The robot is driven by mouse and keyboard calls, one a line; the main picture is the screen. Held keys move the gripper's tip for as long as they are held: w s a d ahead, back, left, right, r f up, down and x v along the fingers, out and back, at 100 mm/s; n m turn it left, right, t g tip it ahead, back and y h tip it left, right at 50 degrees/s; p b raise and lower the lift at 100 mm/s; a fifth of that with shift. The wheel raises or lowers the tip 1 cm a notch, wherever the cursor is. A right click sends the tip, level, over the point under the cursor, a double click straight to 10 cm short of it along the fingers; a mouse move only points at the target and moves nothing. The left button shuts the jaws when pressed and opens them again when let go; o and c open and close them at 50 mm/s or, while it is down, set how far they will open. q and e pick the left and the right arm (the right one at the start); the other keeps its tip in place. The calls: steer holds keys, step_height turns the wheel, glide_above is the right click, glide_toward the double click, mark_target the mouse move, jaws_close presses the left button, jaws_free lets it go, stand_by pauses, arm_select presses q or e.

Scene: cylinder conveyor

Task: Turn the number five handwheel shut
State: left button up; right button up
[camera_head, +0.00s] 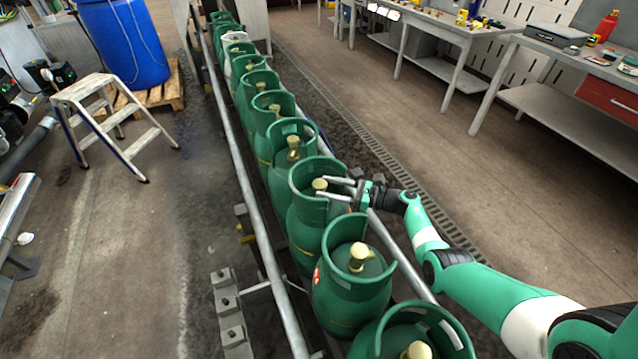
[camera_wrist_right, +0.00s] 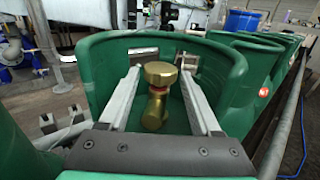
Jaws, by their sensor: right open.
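A row of green gas cylinders with brass valves and handwheels stands on the conveyor. My right gripper (camera_head: 323,187) reaches in from the right through the open collar of the third cylinder (camera_head: 303,222) from the near end. Its jaws are open, one finger on each side of that cylinder's brass handwheel (camera_head: 319,184). In the right wrist view the handwheel (camera_wrist_right: 160,73) lies between the two fingers (camera_wrist_right: 163,62), with gaps at both sides. The brass valve body (camera_wrist_right: 154,108) shows below it. No number is readable on the cylinders. My left gripper is not in view.
Nearer cylinders (camera_head: 352,290) stand close in front, with raised collars. Steel conveyor rails (camera_head: 262,228) run along the row. A step stool (camera_head: 105,112) and blue drum (camera_head: 122,45) are at left, workbenches (camera_head: 560,107) at right. The floor between row and benches is clear.

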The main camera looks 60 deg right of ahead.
steer(key=s+d+p, duration=0.1)
steer(key=s, duration=0.7)
steer(key=shift+s+d, duration=0.15)
steer(key=shift+d, duration=0.15)
steer(key=shift+o, duration=1)
steer(key=shift+r, duration=0.15)
steer(key=shift+o, duration=0.4)
steer(key=r+p, duration=0.1)
steer(key=p, duration=0.2)
steer(key=shift+s+d, duration=0.1)
steer(key=shift+s, duration=0.25)
steer(key=w, duration=0.3)
steer(key=w+a+b, duration=0.1)
steer(key=w, duration=0.3)
steer(key=w+a+b, duration=0.1)
steer(key=w, duration=0.3)
steer(key=shift+w+a+f, duration=0.1)
steer(key=shift+w+f, duration=0.1)
steer(key=shift+f, duration=0.15)
